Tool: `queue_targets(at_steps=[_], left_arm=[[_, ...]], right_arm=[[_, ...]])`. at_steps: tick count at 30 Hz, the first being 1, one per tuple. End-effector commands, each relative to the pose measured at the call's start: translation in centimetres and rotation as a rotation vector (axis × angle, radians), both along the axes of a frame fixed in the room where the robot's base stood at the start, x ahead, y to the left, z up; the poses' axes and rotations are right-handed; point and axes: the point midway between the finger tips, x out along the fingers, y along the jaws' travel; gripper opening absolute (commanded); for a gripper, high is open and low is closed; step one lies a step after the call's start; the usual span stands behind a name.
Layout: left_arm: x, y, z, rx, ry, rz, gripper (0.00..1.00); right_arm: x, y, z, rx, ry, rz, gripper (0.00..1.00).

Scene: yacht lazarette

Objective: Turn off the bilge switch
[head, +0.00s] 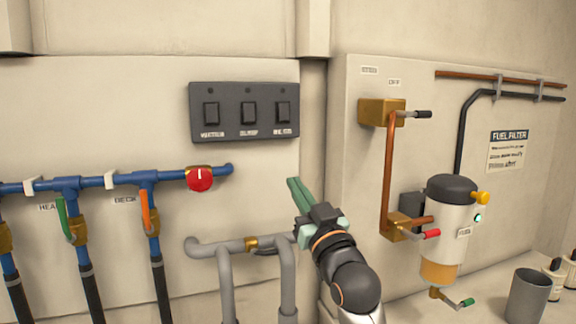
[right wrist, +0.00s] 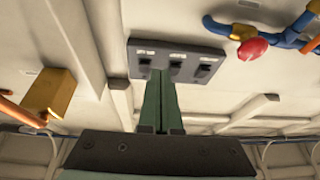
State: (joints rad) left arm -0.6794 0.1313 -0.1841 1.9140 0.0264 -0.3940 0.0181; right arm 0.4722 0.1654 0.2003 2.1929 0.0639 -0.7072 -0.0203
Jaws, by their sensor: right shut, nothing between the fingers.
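A dark switch panel (head: 244,112) with three black rocker switches is on the wall. Its left switch (head: 211,113), middle switch (head: 250,113) and right switch (head: 283,112) have small white labels that I cannot read surely, so I cannot tell which is the bilge switch or how each is set. My right gripper (head: 293,183) has green fingers, shut and empty, below the panel's right end. My left gripper is not in view.
Blue pipes with a red knob (head: 200,180) run left of the panel. A grey pipe (head: 215,246) lies beside my right arm. To the right are a brass valve with copper pipe (head: 388,165), a fuel filter (head: 449,225) and a grey cup (head: 527,297).

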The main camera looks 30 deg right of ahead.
Motion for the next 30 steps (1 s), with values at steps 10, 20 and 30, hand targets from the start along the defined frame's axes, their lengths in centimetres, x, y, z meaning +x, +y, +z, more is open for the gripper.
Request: queue_targets(at_steps=[10, 20, 30], left_arm=[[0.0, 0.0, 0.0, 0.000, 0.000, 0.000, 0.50], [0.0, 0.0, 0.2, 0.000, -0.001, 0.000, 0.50], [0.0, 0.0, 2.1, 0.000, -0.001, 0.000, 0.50]], right_arm=[[-1.7, -1.8, 6.7, 0.002, -0.195, -0.028, 0.00], [-1.3, -1.8, 6.9, 0.002, -0.191, -0.028, 0.00], [3.1, -2.9, 10.2, 0.002, -0.190, -0.028, 0.00]])
